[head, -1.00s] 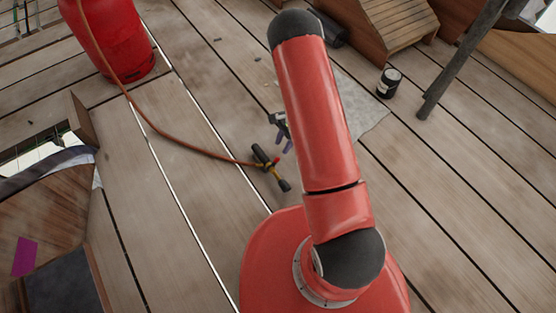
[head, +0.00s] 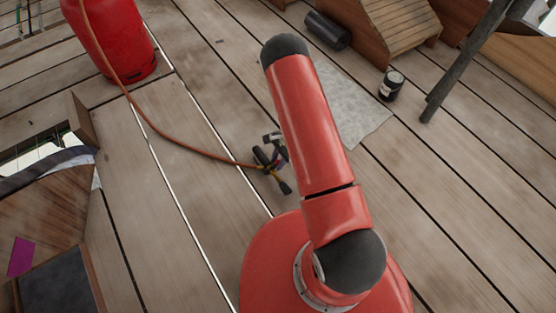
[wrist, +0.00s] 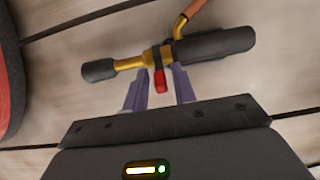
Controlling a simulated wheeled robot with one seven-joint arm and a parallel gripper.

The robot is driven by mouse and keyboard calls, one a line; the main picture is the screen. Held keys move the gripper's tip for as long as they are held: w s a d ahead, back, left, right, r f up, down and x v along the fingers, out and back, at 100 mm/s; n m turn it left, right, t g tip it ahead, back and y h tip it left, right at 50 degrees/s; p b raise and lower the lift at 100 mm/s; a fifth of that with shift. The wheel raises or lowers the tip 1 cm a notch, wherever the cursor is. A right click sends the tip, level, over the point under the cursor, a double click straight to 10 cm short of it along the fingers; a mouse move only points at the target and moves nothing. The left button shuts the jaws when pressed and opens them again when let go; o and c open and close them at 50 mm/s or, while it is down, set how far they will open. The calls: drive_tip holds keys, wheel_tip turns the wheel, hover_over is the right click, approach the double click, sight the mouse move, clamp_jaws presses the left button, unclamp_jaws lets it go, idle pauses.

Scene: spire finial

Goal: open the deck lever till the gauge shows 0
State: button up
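A torch-like tool with a brass body and black ends (wrist: 215,45) lies on the deck, joined to an orange hose. In the head view it shows near the middle (head: 285,187), partly hidden by my gripper. A small lever with a red tip (wrist: 160,83) sticks out from its brass middle on a black collar. My gripper (wrist: 160,72) is open, its purple fingers on either side of the red-tipped lever, with gaps showing in the wrist view. Whether a finger touches the tool is unclear. I can make out no gauge in either view.
A red gas cylinder (head: 112,40) stands at upper left, with the orange hose (head: 165,135) running to the tool. A grey sheet (head: 350,105), a dark roll (head: 327,30) and a black can (head: 391,85) lie beyond my arm.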

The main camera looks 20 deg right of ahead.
clamp_jaws()
